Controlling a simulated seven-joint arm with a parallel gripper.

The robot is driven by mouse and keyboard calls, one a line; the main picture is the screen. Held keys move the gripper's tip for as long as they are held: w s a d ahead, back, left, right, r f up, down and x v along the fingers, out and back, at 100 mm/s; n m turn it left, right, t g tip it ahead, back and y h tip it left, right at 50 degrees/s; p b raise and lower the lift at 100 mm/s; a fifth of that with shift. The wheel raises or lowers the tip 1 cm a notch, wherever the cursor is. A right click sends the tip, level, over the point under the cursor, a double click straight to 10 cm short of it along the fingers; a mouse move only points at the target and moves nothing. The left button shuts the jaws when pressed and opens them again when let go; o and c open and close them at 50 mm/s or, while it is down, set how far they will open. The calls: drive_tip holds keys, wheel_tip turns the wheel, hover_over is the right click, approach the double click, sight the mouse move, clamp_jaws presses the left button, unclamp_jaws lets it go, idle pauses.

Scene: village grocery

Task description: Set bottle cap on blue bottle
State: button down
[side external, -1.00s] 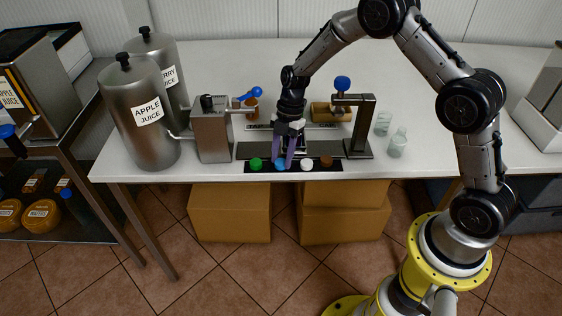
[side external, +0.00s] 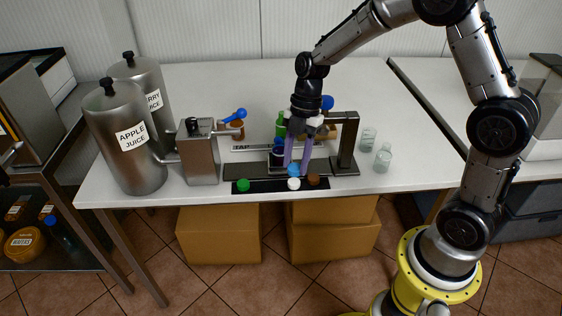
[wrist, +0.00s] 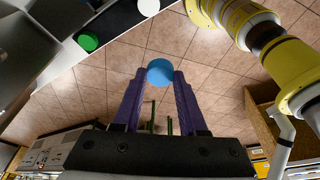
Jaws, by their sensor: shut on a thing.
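My gripper (side external: 294,172) points down with its purple fingers shut on the blue cap (side external: 293,171). In the wrist view the cap (wrist: 160,72) sits between the fingertips. It is held just above the black strip, behind the white cap. The blue bottle (side external: 278,148), dark blue, stands upright just left of my fingers and behind the strip. My fingers and wrist partly hide its surroundings, and I cannot clearly see its top.
The black strip (side external: 266,185) carries a green cap (side external: 243,185), a white cap (side external: 293,184) and a brown cap (side external: 313,179). A green bottle (side external: 281,123) stands behind. A metal press frame (side external: 346,140) rises close on the right. Clear glass containers (side external: 383,156) stand farther right.

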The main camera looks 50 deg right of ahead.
drive_tip(key=s+r, duration=0.2)
drive_tip(key=s, duration=0.3)
wheel_tip(320, 180, up, 5)
hover_over(280, 139)
drive_tip(key=shift+w, duration=0.1)
drive_tip(key=shift+d+f, duration=0.25)
drive_tip(key=shift+f, duration=2.7)
drive_tip(key=shift+f, duration=0.75)
unclamp_jaws()
